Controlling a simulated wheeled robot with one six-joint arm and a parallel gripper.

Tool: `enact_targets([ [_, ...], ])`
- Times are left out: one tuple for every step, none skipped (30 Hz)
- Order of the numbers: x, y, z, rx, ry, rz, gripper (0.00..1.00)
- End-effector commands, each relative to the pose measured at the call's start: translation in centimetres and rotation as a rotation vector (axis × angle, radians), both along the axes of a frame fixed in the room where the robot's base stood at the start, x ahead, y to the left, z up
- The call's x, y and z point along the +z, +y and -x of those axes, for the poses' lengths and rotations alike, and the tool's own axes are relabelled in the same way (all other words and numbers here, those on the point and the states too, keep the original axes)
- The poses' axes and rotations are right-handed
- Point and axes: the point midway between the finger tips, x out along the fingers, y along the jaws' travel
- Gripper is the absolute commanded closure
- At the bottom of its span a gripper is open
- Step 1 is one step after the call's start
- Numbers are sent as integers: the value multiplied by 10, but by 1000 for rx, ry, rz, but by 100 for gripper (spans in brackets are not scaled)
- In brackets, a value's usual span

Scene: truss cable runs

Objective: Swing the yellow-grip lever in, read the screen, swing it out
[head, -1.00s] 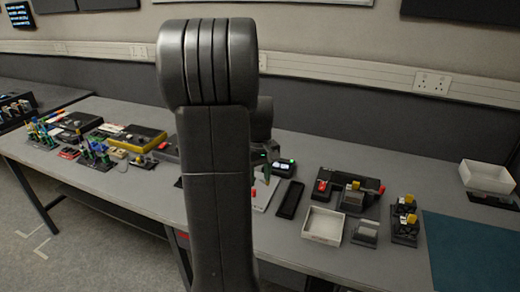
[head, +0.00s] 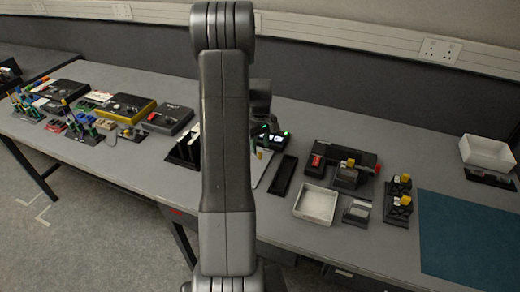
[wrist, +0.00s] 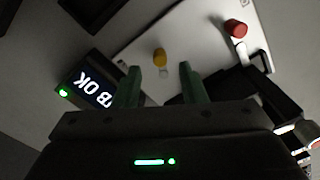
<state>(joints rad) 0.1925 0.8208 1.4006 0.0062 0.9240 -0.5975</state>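The yellow grip (wrist: 160,57) stands over a white plate (wrist: 187,32) in the wrist view. It lies ahead of my gripper (wrist: 160,80), in the gap between the two green fingertips. The fingers are open and apart, and I cannot tell that they touch the grip. The screen (wrist: 92,90) sits left of the fingers and is lit. Its turned text ends in "B OK", with the first part close to the left finger. A green lamp (wrist: 64,93) glows on it. In the head view the screen box (head: 278,138) shows right of my arm, which hides my gripper.
A red knob (wrist: 236,28) stands on the same white plate. In the head view, a black tray (head: 284,178), a white open box (head: 316,204) and a dark unit with a red button (head: 317,161) stand to the right. Other devices crowd the bench's left.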

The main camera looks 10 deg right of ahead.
Motion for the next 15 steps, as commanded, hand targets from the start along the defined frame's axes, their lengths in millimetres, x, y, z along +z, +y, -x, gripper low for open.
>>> enact_targets([
  [-8, 0, 1, 0, 4, -1, 62],
  [-13, 0, 1, 0, 4, -1, 62],
  [-18, 0, 1, 0, 4, -1, 62],
  [-22, 0, 0, 0, 2, 0, 62],
  [-25, 0, 0, 0, 1, -1, 62],
  [-28, 0, 0, 0, 2, 0, 62],
  [-31, 0, 0, 0, 2, 0, 62],
  [-32, 0, 0, 0, 1, -1, 62],
  [-34, 0, 0, 0, 0, 0, 62],
  [-35, 0, 0, 0, 0, 0, 62],
  [-36, 0, 0, 0, -1, 0, 62],
  [-36, 0, 0, 0, -1, 0, 62],
  [-37, 0, 0, 0, -1, 1, 62],
  [-37, 0, 0, 0, -1, 1, 62],
  [-37, 0, 0, 0, -1, 1, 62],
])
